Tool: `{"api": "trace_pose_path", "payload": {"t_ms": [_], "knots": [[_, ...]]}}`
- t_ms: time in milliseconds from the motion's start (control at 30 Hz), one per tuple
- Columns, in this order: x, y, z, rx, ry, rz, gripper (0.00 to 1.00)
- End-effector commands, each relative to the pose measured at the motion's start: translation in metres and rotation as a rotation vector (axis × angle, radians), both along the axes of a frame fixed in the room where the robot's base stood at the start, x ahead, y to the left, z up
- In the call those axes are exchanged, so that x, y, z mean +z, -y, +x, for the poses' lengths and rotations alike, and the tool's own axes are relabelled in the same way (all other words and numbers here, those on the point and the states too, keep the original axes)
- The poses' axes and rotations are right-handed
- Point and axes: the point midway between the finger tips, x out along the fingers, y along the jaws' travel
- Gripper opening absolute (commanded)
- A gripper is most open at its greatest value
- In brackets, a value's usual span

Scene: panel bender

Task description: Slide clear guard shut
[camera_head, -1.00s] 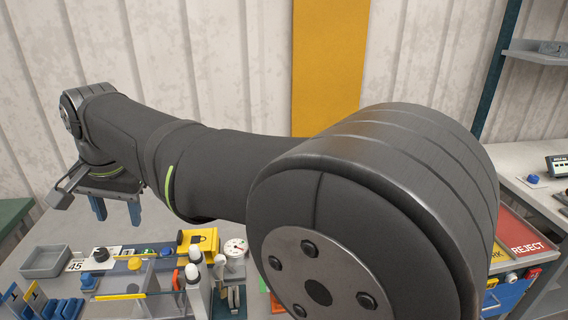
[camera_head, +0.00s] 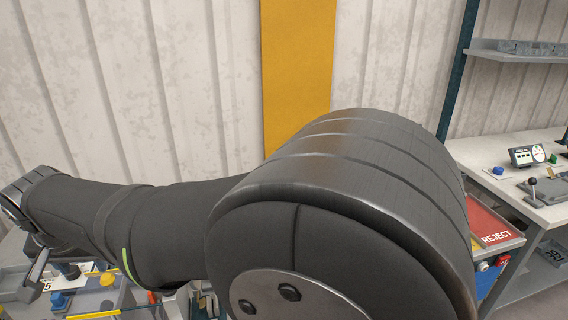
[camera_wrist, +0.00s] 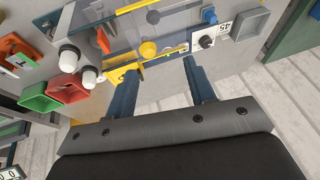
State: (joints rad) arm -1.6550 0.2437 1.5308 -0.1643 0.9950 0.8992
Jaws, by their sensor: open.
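The clear guard (camera_wrist: 122,33) is a see-through panel over the bench fixture in the wrist view. A yellow strip (camera_wrist: 172,50) runs along its near side, and a yellow round knob (camera_wrist: 148,48) shows beside the strip. My gripper (camera_wrist: 160,65) has two blue fingers spread apart, with nothing held between them. The fingertips are close to the yellow strip; whether they touch it I cannot tell. In the head view the fixture is only partly seen at the lower left, with a yellow strip (camera_head: 95,315) at the bottom edge.
White-topped posts (camera_wrist: 69,54) and green and red bins (camera_wrist: 67,88) stand left of the fingers. A black knob (camera_wrist: 206,41) and a grey tray (camera_wrist: 249,23) are at the right. A red REJECT tray (camera_head: 490,228) and side bench (camera_head: 500,165) lie right in the head view.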

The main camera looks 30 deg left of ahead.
Motion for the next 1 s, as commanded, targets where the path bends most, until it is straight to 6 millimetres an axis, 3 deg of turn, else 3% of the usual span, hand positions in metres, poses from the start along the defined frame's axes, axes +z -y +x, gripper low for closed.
{"api": "trace_pose_path", "payload": {"t_ms": [300, 1000], "knots": [[0.057, 0.023, -0.003, -0.003, 0.001, 0.001, 0.5], [0.064, 0.043, 0.139, -0.145, 0.082, -0.007, 0.5]]}}
